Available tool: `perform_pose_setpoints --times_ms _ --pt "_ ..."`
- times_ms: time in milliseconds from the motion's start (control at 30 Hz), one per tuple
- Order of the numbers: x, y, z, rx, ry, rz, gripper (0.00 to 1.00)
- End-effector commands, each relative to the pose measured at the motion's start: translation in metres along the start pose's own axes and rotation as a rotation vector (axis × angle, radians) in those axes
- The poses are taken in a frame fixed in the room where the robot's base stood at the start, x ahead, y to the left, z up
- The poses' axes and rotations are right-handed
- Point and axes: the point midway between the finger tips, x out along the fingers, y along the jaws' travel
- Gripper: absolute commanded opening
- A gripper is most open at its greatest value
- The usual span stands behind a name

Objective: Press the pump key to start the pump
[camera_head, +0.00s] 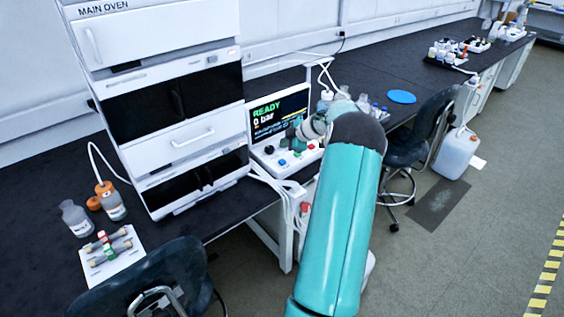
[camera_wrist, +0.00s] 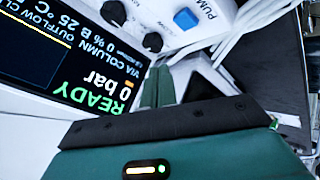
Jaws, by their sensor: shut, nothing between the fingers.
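The blue pump key (camera_wrist: 186,18) sits on the white control panel at the top of the wrist view, beside lettering that starts "PUM". In the head view a blue key (camera_head: 283,163) shows at the panel's front left. The screen (camera_head: 278,113) reads READY and 0 bar; it also shows in the wrist view (camera_wrist: 75,55), turned over. My gripper (camera_wrist: 158,80) is shut and empty, its green fingers pointing toward the panel, apart from the blue key in the picture. In the head view my gripper (camera_head: 296,133) is in front of the screen, partly hidden by my arm.
White cables (camera_wrist: 245,30) run beside the key. The main oven stack (camera_head: 170,100) stands left of the panel. Bottles (camera_head: 110,200) stand on the bench at left. A chair (camera_head: 425,130) is at right.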

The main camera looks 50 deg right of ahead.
Motion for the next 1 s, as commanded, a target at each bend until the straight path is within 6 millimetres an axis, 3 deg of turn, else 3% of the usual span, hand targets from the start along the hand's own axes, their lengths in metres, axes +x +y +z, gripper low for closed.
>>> perform_pose_setpoints --times_ms 400,1000 --pt "0.035 -0.024 0.021 0.001 0.001 -0.002 0.00" --pt "0.037 -0.026 0.023 -0.001 0.001 -0.001 0.00"
